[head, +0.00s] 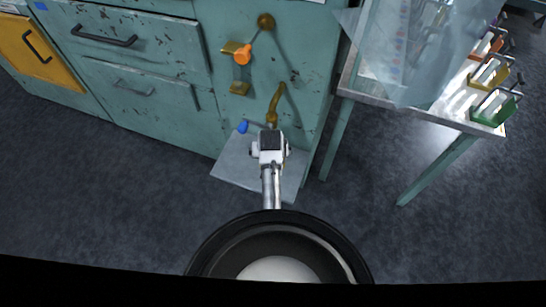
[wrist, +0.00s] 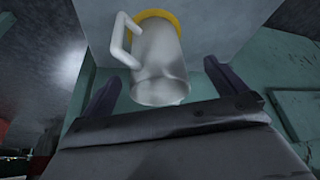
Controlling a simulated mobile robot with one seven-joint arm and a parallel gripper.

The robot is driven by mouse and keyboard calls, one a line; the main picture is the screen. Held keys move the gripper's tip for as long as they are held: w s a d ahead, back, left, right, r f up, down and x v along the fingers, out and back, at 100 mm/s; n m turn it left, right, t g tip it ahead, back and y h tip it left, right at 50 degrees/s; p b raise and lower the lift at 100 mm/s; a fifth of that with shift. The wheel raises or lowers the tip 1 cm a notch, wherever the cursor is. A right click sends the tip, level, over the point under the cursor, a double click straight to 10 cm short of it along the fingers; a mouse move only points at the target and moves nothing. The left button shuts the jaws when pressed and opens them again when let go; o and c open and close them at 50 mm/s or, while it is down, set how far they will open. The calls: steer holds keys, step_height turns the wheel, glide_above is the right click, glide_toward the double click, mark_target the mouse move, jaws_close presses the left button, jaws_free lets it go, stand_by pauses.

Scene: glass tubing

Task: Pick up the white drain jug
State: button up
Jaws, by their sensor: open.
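The white drain jug (wrist: 158,65) shows in the wrist view, with a yellow band at one end and a white loop handle (wrist: 124,40) on its left side. My gripper (wrist: 161,72) is open, with one dark finger on the left of the picture and one on the right. The jug appears between and beyond the fingertips, and I cannot tell how far off it is. In the head view my gripper (head: 270,140) is low before the teal cabinet, over a grey mat (head: 232,165). I cannot make out the jug there; my arm seems to hide it.
The teal cabinet (head: 150,115) stands behind, with drawers and a brass tap with an orange handle (head: 243,54). A lower brass spout (head: 275,103) and a blue part (head: 242,127) are close to my gripper. A metal table (head: 430,112) stands at right. The left floor is clear.

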steer(key=shift+d+p+x, duration=0.15)
steer(key=shift+d+x, duration=0.05)
steer(key=shift+x, duration=1.3)
steer(key=shift+d+p+x, duration=0.15)
steer(key=shift+x, duration=1.35)
steer(key=c, duration=1.2)
steer(key=shift+r, duration=0.15)
steer(key=shift+c, duration=1.2)
